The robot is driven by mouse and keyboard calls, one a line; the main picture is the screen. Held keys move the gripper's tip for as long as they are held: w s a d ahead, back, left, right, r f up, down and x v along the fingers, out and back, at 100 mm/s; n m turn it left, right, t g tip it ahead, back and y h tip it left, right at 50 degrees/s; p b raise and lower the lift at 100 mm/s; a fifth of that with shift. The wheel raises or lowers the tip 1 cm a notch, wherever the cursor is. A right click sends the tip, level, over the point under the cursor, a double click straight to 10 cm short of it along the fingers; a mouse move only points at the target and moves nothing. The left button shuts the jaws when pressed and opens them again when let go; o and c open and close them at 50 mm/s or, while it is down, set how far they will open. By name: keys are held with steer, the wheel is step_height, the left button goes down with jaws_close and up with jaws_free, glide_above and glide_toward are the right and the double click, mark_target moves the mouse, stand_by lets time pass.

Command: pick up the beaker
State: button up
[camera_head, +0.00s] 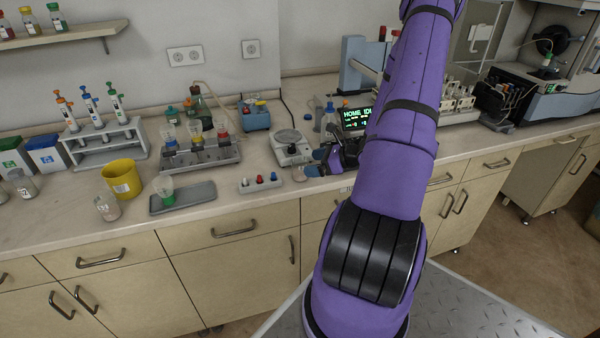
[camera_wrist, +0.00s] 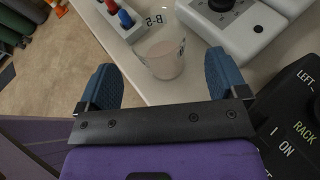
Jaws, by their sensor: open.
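The beaker (camera_wrist: 163,55) is a small clear glass vessel with dark markings. In the wrist view it stands upright on the counter near the front edge, just ahead of the gap between my fingers. My gripper (camera_wrist: 162,78) is open, with one blue finger to each side below the beaker. In the head view the beaker (camera_head: 299,174) is small and faint at the counter's front edge, with my gripper (camera_head: 316,163) close on its right. I see no contact between fingers and glass.
A switch block with red and blue knobs (camera_head: 261,183) stands left of the beaker. A hotplate-like device (camera_head: 291,146) is behind it. A dark labelled panel (camera_wrist: 297,115) lies right of my gripper. A yellow cup (camera_head: 122,178) and grey tray (camera_head: 183,198) are farther left.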

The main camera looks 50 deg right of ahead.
mark_target(300, 168)
steer(key=x, duration=0.5)
steer(key=shift+w+r, duration=0.1)
steer(key=shift+r, duration=0.05)
steer(key=c, duration=1.1)
